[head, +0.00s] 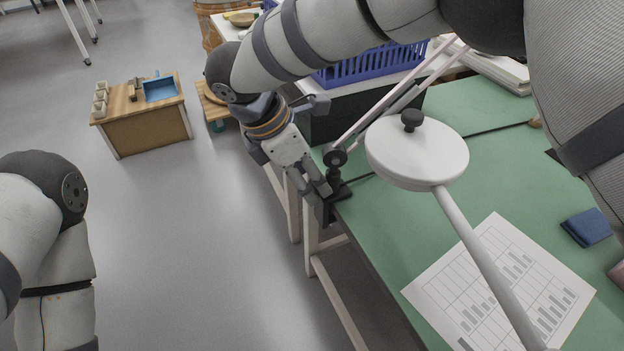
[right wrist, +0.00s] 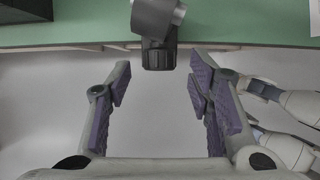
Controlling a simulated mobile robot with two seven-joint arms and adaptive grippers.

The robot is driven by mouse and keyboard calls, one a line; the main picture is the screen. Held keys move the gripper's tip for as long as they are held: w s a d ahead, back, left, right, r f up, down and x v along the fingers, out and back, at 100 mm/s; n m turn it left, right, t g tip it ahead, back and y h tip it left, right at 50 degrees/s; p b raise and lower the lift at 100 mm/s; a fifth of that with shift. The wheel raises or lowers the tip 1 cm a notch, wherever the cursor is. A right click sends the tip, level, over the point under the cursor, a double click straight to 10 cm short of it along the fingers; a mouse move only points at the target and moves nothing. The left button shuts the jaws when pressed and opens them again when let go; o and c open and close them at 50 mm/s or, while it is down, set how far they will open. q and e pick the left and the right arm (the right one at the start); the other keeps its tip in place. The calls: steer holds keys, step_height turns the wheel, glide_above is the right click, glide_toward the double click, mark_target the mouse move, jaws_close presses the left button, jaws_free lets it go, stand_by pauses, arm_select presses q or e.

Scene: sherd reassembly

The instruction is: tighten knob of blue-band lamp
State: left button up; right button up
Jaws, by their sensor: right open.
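A lamp clamp (head: 338,190) with a dark post grips the near left edge of the green table. Pale lamp arms (head: 385,102) rise from it to the upper right, and no blue band is visible on them. My right gripper (head: 319,187) is beside the clamp, off the table edge. In the right wrist view, its purple-padded fingers (right wrist: 160,80) are open with empty space between them. A dark ribbed knob (right wrist: 158,55) is just ahead of the gap, roughly centred, apart from both fingers. My left arm shows at the left, but its gripper is out of frame.
A white round lamp head (head: 416,155) on a pale arm hangs over the table in front. A blue basket (head: 370,68) stands behind.

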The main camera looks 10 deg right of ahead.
steer(key=shift+x, duration=1.2)
jaws_close()
steer(key=shift+r, duration=0.2)
steer(key=r+t+p, duration=0.1)
steer(key=p, duration=0.1)
steer(key=shift+s+r+t+y+p, duration=0.1)
steer(key=shift+r+t+y+p, duration=0.1)
steer(key=shift+t+y+p, duration=0.15)
steer(key=shift+d+f+m+t+p, duration=0.1)
steer(key=shift+f+m+t+p, duration=0.2)
steer(key=shift+f+t+p, duration=0.35)
steer(key=shift+f, duration=0.15)
arm_select(q)
steer(key=w+r+t, duration=0.2)
steer(key=w+r, duration=0.2)
steer(key=shift+w+r, duration=0.25)
steer(key=shift+w, duration=0.1)
arm_select(e)
steer(key=shift+s+f+t+y, duration=0.15)
steer(key=shift+t+y, duration=0.2)
steer(key=shift+t, duration=0.15)
